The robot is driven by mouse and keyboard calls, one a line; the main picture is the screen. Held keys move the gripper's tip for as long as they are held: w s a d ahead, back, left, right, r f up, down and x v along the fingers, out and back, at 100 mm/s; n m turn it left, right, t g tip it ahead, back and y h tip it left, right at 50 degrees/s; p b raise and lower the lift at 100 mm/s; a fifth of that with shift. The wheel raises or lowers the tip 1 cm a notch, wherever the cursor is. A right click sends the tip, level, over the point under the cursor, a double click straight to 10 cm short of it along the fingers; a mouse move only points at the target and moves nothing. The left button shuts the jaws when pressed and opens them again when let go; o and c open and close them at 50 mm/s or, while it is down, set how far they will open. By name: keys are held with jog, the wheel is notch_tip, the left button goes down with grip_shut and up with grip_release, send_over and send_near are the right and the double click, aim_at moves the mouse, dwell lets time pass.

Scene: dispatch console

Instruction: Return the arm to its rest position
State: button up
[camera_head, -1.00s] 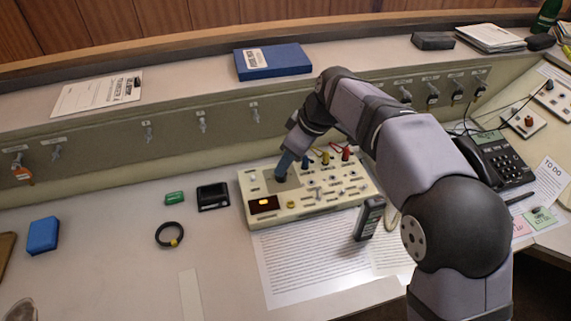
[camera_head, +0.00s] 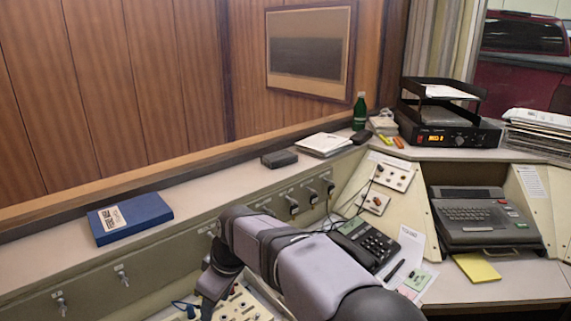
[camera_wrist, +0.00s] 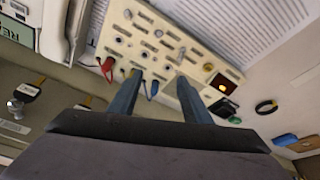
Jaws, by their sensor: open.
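In the wrist view my gripper (camera_wrist: 157,80) is open and empty. Its two blue-grey fingers point at the cream control panel (camera_wrist: 108,42), with a gap between the tips and no object in it. They appear to be above the panel; I cannot tell how far. In the head view my grey arm (camera_head: 290,262) reaches in from the bottom, and its wrist hangs beside the panel (camera_head: 262,314). The fingertips are cut off or hidden there. The panel is mostly below the picture edge.
A blue binder (camera_head: 130,218) and a black box (camera_head: 279,159) lie on the ledge. A keyboard terminal (camera_head: 482,217) stands further right. Key switches (camera_head: 292,204) line the upright face behind my arm.

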jog(key=d+r+m+t+h+p, duration=0.15)
jog(key=d+m+p, duration=0.4)
jog(key=d, duration=1.15)
jog(key=s+d+f+m+b, duration=0.1)
jog(key=s+d+f+b, duration=0.1)
jog(key=s+d+f, duration=0.1)
jog(key=s+d+f+m+g+h+b, duration=0.1)
jog(key=s+d+f+m+b, duration=0.1)
jog(key=s+d, duration=0.1)
jog(key=s+d+f+m+g+h+b, duration=0.1)
jog(key=s+d+f, duration=0.2)
jog(key=d, duration=0.1)
jog(key=shift+s+f+b, duration=0.15)
jog(key=shift+f+b, duration=0.15)
jog(key=shift+b, duration=0.1)
jog(key=s+d+f+m+g+b, duration=0.1)
jog(key=s+d+f+m, duration=0.15)
jog(key=s, duration=0.25)
jog(key=s+d+f+m+b, duration=0.2)
jog(key=s+d+f, duration=0.1)
jog(key=s+f, duration=0.15)
notch_tip(320, 180, up, 18)
jog(key=p, duration=1.8)
jog(key=shift+a, duration=0.15)
